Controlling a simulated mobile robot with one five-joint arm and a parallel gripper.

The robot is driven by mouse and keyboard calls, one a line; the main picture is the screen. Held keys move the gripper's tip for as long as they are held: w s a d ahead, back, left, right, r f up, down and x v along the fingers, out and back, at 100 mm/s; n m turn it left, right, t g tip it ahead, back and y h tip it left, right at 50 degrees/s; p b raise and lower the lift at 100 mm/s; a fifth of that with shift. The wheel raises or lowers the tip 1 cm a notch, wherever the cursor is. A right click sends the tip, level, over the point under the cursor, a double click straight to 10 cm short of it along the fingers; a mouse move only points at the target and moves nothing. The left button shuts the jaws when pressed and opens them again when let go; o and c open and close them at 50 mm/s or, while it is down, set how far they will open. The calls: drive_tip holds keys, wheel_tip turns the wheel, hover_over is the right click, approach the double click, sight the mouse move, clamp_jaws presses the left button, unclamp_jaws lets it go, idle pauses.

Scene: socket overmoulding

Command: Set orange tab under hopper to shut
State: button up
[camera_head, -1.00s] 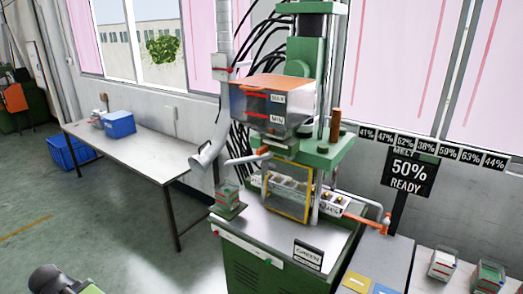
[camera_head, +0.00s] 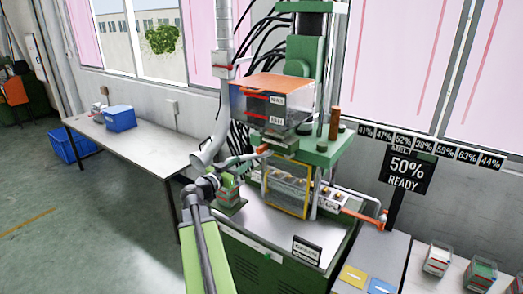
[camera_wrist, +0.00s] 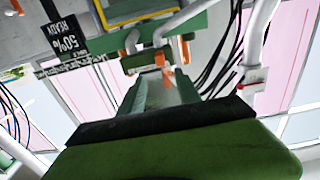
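The clear hopper (camera_head: 272,104) with an orange lid and red level marks sits on the green machine. The small orange tab (camera_head: 262,149) shows just below the hopper's lower left. It also appears as an orange piece near the middle of the wrist view (camera_wrist: 167,76). My gripper (camera_head: 247,160) reaches in from the left, its tip close to the tab and below the hopper. Whether it touches the tab is unclear. The fingers are too small in the head view and too unclear in the wrist view to tell their opening.
A yellow-framed guard (camera_head: 287,190) stands right below the hopper. A sign (camera_head: 407,170) reads 50% READY. Floor at left is clear.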

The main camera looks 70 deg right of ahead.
sight(257, 151)
drive_tip(key=x, duration=1.4)
drive_tip(key=shift+w, duration=0.1)
clamp_jaws()
idle(0.7)
